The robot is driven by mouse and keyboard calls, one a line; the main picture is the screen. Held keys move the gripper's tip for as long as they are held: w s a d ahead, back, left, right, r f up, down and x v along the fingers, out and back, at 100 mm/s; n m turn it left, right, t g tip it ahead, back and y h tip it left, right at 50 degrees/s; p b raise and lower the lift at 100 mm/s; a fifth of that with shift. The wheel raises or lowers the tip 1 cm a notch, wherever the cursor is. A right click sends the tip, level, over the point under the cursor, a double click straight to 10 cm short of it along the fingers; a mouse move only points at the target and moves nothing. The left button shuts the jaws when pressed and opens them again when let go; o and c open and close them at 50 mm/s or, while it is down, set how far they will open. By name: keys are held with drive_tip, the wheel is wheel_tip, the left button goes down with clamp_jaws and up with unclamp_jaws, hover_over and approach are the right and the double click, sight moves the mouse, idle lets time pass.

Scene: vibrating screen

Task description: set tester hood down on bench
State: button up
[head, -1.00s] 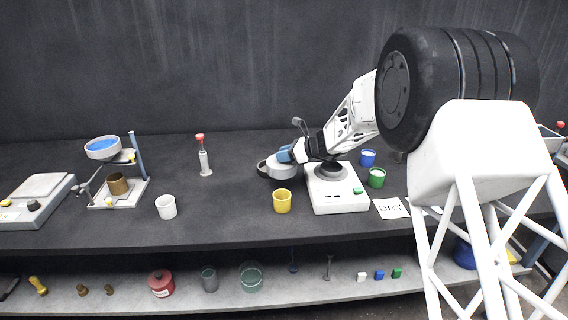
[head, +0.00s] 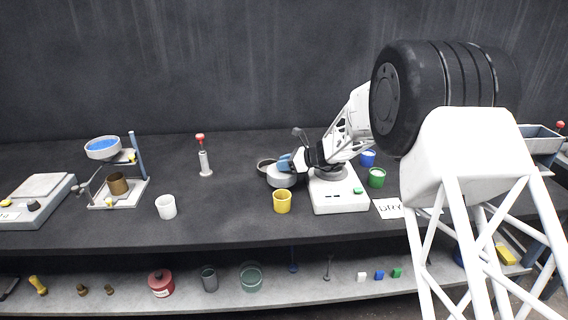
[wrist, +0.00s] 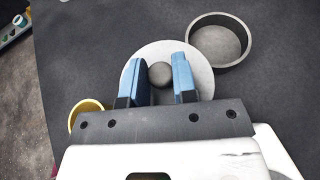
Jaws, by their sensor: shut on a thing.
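The tester hood is a pale grey round cover with a dark knob. It shows in the head view (head: 281,181) at the bench middle, left of the white tester (head: 338,202), and in the wrist view (wrist: 160,54). My gripper (head: 285,163) is over the hood. In the wrist view its blue fingers (wrist: 160,74) are shut on the knob, one on each side. The hood is low over the black bench (head: 235,215); I cannot tell whether its underside touches. The tester's round top is partly hidden by my arm.
An open grey dish (wrist: 220,42) lies close beside the hood, and also shows behind it in the head view (head: 264,164). A yellow cup (head: 282,202) stands in front. Green (head: 376,178) and blue (head: 367,158) cups stand right. Bench left of the hood is clear.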

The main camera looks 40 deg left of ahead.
drive_tip(key=shift+f, duration=0.45)
drive_tip(key=o, duration=1)
drive_tip(key=shift+c, duration=0.2)
drive_tip(key=shift+r, duration=0.1)
drive_tip(key=shift+r, duration=0.4)
drive_tip(key=shift+w+d+r, duration=0.15)
drive_tip(key=shift+d+r, duration=0.05)
drive_tip(key=shift+d, duration=0.05)
drive_tip(key=v, duration=1.1)
drive_tip(key=shift+d+r, duration=0.1)
drive_tip(key=shift+d, duration=0.05)
